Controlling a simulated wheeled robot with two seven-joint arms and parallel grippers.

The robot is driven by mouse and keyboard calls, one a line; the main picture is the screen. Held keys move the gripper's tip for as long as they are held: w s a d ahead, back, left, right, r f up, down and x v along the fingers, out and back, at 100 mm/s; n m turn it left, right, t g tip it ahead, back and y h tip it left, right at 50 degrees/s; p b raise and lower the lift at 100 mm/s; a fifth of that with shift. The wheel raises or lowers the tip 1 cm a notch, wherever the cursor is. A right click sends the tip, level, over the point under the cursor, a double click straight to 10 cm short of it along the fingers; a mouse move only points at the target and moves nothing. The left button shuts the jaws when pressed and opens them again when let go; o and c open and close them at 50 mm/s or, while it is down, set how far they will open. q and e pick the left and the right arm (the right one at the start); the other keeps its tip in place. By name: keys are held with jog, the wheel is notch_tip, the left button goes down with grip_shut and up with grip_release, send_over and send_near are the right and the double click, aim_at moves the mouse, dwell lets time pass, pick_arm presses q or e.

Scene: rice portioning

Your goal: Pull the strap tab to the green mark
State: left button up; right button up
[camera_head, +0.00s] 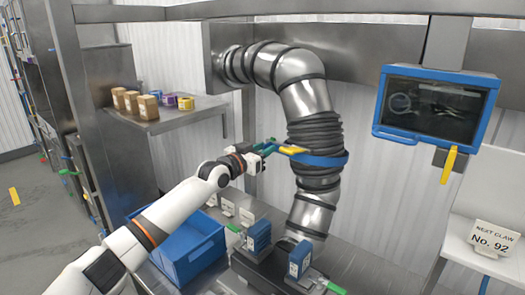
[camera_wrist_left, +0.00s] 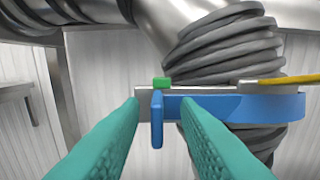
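A blue strap (camera_head: 325,160) wraps round the ribbed part of a metal pipe; it also shows in the left wrist view (camera_wrist_left: 255,108). A blue upright tab (camera_wrist_left: 157,120) stands at the strap's left end. A green mark (camera_wrist_left: 162,83) shows right above the tab on a grey bar. A yellow strip (camera_wrist_left: 280,79) lies along the bar's right part. My left gripper (camera_head: 267,147) is at the strap's left end. Its teal fingers (camera_wrist_left: 160,110) are open, one on each side of the tab, with gaps showing. My right gripper is not in view.
The bent metal pipe (camera_head: 305,95) stands behind the strap. A blue bin (camera_head: 190,250) sits below my left arm. A shelf (camera_head: 165,120) with small boxes is at the left. A blue-framed screen (camera_head: 437,104) hangs at the right. Blue boxes (camera_head: 299,258) stand below the strap.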

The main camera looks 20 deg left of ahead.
pick_arm(q)
jog(key=shift+f, duration=0.1)
jog(key=b+v, duration=0.4)
jog(key=v, duration=0.8)
